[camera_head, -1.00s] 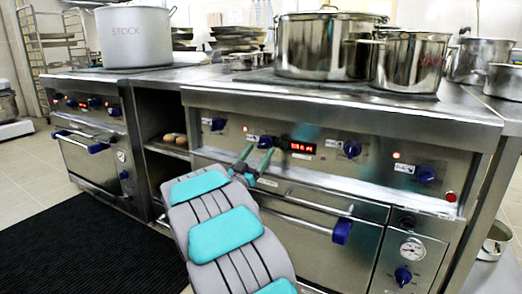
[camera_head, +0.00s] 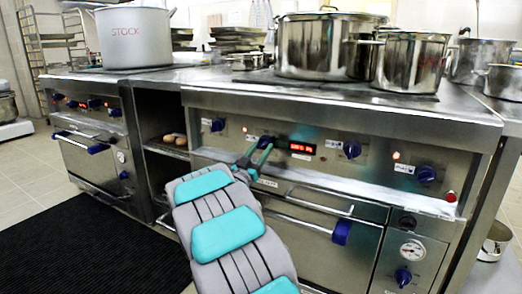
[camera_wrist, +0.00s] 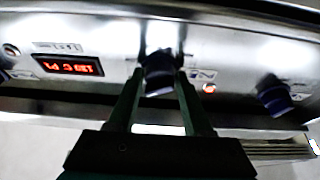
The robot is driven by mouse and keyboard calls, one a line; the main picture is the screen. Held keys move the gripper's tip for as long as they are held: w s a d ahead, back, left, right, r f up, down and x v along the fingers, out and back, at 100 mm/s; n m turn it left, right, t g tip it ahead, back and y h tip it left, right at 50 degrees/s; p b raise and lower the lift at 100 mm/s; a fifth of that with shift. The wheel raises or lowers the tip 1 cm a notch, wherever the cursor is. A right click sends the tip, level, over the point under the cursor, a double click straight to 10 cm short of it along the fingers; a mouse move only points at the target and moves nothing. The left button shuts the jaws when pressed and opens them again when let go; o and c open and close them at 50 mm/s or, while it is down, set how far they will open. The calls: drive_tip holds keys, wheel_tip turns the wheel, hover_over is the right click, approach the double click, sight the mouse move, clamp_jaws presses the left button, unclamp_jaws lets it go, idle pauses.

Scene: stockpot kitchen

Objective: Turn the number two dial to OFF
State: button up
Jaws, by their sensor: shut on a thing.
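A blue dial (camera_head: 267,141) sits on the front panel of the large range, second from the left and left of the red display. My gripper (camera_head: 258,153) is at this dial and partly covers it in the head view. In the wrist view the dial (camera_wrist: 159,74) is between the two fingertips of my gripper (camera_wrist: 160,78), which are shut on its sides. The wrist picture is turned over, with the display (camera_wrist: 68,66) on the left. The dial's markings are too blurred to read, so its setting cannot be told.
Other blue dials sit along the panel: one at the left (camera_head: 217,125), one right of the display (camera_head: 352,149) and one far right (camera_head: 426,174). An oven handle (camera_head: 310,220) juts out below. A large steel pot (camera_head: 322,48) stands on top.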

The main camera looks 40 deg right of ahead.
clamp_jaws()
drive_tip(key=shift+r+n+p, duration=0.1)
drive_tip(key=shift+n+p, duration=0.2)
drive_tip(key=shift+p, duration=0.05)
drive_tip(key=shift+s+r+n+t+y+p, duration=0.1)
drive_tip(key=shift+r+n+t+y+p, duration=0.1)
drive_tip(key=shift+n+t+p, duration=0.35)
drive_tip(key=shift+r+n+t+y+p, duration=0.1)
drive_tip(key=shift+n+t+y+p, duration=0.2)
drive_tip(key=shift+n+p, duration=0.35)
drive_tip(key=n+t+p, duration=0.1)
drive_tip(key=n+p, duration=0.1)
drive_tip(key=n+t+y+p, duration=0.1)
drive_tip(key=n+p, duration=0.1)
drive_tip(key=n, duration=0.1)
drive_tip(key=shift+s+d, duration=0.1)
drive_tip(key=shift+s, duration=0.05)
drive_tip(key=n+y+p, duration=0.1)
drive_tip(key=n+p, duration=0.1)
drive_tip(key=n, duration=0.1)
drive_tip(key=shift+s+t+y, duration=0.1)
drive_tip(key=shift+t+y, duration=0.25)
drive_tip(key=shift+y, duration=0.05)
drive_tip(key=shift+n+t+y+p, duration=0.4)
drive_tip(key=shift+n+y+p, duration=0.3)
drive_tip(key=shift+n, duration=1.4)
drive_tip(key=shift+f, duration=0.1)
